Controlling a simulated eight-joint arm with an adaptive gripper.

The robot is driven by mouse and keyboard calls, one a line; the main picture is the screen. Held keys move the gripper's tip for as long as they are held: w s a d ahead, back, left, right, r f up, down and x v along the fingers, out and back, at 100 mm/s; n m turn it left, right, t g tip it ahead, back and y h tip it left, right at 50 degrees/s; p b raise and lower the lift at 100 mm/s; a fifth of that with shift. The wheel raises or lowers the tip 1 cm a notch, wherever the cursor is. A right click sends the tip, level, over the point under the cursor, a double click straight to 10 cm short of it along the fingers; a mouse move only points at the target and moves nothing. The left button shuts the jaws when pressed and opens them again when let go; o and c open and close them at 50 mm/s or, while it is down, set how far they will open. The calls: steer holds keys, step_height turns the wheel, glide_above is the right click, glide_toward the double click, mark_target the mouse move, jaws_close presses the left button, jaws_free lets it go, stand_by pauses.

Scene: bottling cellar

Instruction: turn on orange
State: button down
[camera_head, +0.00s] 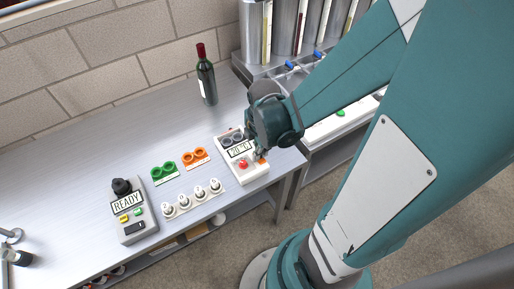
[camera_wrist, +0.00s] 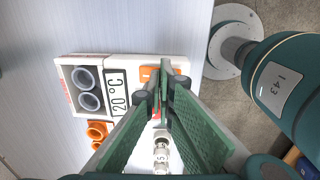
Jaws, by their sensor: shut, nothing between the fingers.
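A white box with a "20 °C" display (camera_head: 240,149) stands near the right end of the bench. It carries two grey cups (camera_head: 231,138), a red button (camera_head: 243,164) and an orange control (camera_head: 262,160), partly hidden by my gripper. In the wrist view the orange control (camera_wrist: 146,73) shows just beside my fingertips. My gripper (camera_wrist: 165,82) is shut and empty, its tips over the box's edge close to the orange control. I cannot tell whether they touch it. An orange double-cup holder (camera_head: 195,158) stands to the left of the box, with a green one (camera_head: 164,173) farther left.
Several small white numbered pieces (camera_head: 184,205) stand in front of the cup holders. A grey box reading "READY" (camera_head: 127,203) is at the left. A dark wine bottle (camera_head: 206,77) stands at the back. Steel tanks (camera_head: 288,28) are at the back right. The bench between bottle and holders is clear.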

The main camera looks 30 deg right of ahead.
steer(key=shift+r, duration=0.15)
steer(key=shift+w+r+p, duration=0.15)
steer(key=shift+r+p, duration=0.6)
steer(key=shift+r, duration=0.25)
steer(key=shift+w+r+p, duration=0.15)
steer(key=shift+r+p, duration=0.6)
steer(key=shift+r, duration=0.2)
step_height(320, 180, up, 10)
steer(key=w+p, duration=0.1)
steer(key=shift+w+f+p, duration=0.15)
steer(key=shift+w+p, duration=0.1)
steer(key=shift+p, duration=0.05)
steer(key=s+a+r+m+t+b, duration=0.1)
steer(key=a+r+m+t, duration=0.2)
steer(key=m, duration=0.6)
steer(key=s+a+r+m+t+b, duration=0.1)
steer(key=a+r+m+t+b, duration=0.1)
steer(key=r+m, duration=0.6)
steer(key=shift+s+a+m+t, duration=0.15)
steer(key=shift+a+m+t, duration=0.35)
steer(key=shift+a+t, duration=0.45)
steer(key=shift+a, duration=0.15)
stand_by(1.1)
